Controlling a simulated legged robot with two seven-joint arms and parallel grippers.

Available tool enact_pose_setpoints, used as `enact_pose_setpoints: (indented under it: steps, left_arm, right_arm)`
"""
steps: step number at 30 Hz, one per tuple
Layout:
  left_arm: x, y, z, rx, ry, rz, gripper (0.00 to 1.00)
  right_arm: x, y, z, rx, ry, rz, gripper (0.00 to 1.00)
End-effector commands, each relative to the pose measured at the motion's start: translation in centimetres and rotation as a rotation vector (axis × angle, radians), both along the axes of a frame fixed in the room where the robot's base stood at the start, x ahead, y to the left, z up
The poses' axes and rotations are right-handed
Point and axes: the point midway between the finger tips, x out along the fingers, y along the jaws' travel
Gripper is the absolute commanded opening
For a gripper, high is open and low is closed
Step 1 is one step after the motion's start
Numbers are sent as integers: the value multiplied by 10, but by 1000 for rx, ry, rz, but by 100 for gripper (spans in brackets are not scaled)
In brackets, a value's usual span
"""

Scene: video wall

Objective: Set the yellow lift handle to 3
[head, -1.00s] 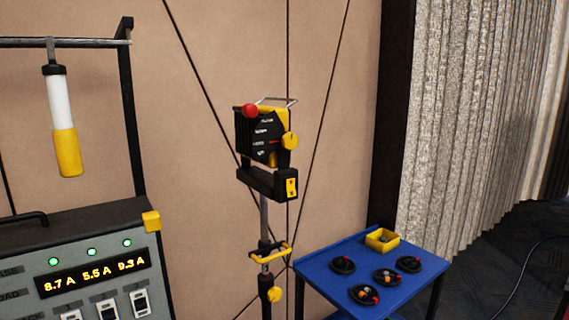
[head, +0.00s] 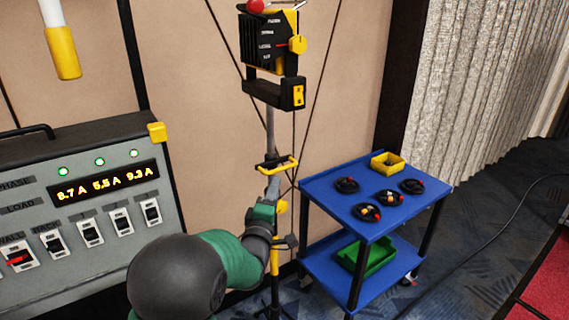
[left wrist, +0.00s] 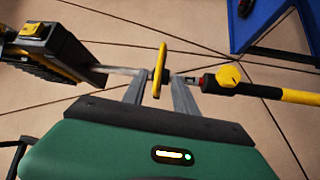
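The yellow lift handle (head: 279,164) is a loop on the pole of the stand, below the black and yellow box (head: 270,45). In the left wrist view the handle (left wrist: 160,68) shows edge-on, ahead of and between my fingertips. My left gripper (head: 272,185) is just below the handle in the head view. Its two fingers (left wrist: 158,86) are apart in the left wrist view, one on each side of the handle. I cannot tell whether either finger touches it. No number marks are readable beside the handle. My right gripper is not in view.
A blue cart (head: 333,208) with coiled cables, a yellow bin (head: 387,163) and a green bin (head: 366,258) stands right of the pole. A grey panel (head: 85,190) with switches stands at the left. A yellow knob (left wrist: 229,76) is on the pole below the handle.

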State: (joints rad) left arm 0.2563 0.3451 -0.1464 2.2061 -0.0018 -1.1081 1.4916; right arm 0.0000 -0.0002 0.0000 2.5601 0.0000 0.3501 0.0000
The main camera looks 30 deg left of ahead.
Motion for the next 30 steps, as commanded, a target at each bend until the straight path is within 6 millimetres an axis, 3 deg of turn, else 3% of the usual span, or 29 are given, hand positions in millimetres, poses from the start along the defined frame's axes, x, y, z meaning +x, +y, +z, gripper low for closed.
enact_pose_setpoints:
  steps: [9,15,26,30]
  left_arm:
    - [77,31,13,3,1,-2,34]
    - [112,45,16,1,3,-1,34]
    - [122,49,17,2,2,-1,34]
    - [122,49,17,1,3,0,19]
  right_arm:
    - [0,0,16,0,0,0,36]
    - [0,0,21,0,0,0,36]
    - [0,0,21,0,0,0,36]
    - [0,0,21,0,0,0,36]
